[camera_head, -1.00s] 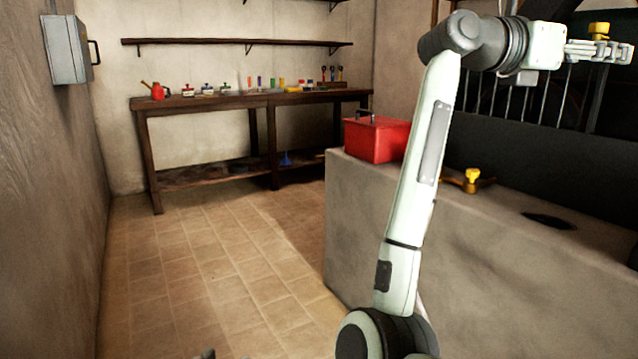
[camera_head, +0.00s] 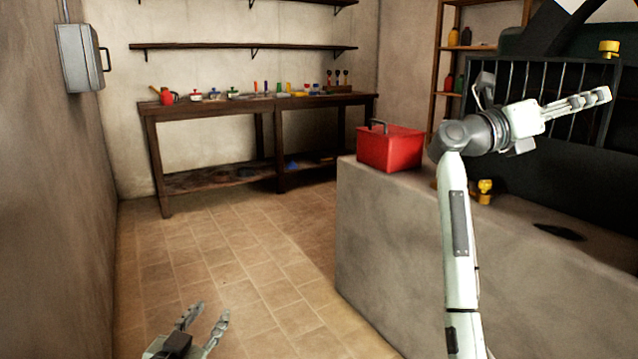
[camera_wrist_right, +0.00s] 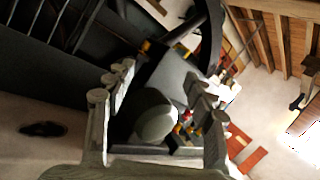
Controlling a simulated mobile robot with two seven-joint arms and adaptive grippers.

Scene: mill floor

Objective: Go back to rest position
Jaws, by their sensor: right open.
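My right arm rises over the grey block at the right of the head view. Its gripper (camera_head: 590,97) points right, in front of the barred railing, with its fingers apart and nothing between them. My left gripper (camera_head: 206,316) shows at the bottom left of the head view, over the floor. Its two fingers are apart and empty. The rest of the left arm is out of view.
A red box (camera_head: 390,150) with a handle and a yellow-topped brass fitting (camera_head: 485,190) sit on the grey block (camera_head: 390,240). A dark railing (camera_head: 540,80) stands behind. A wooden workbench (camera_head: 260,105) lines the back wall. The tiled floor at the left is clear.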

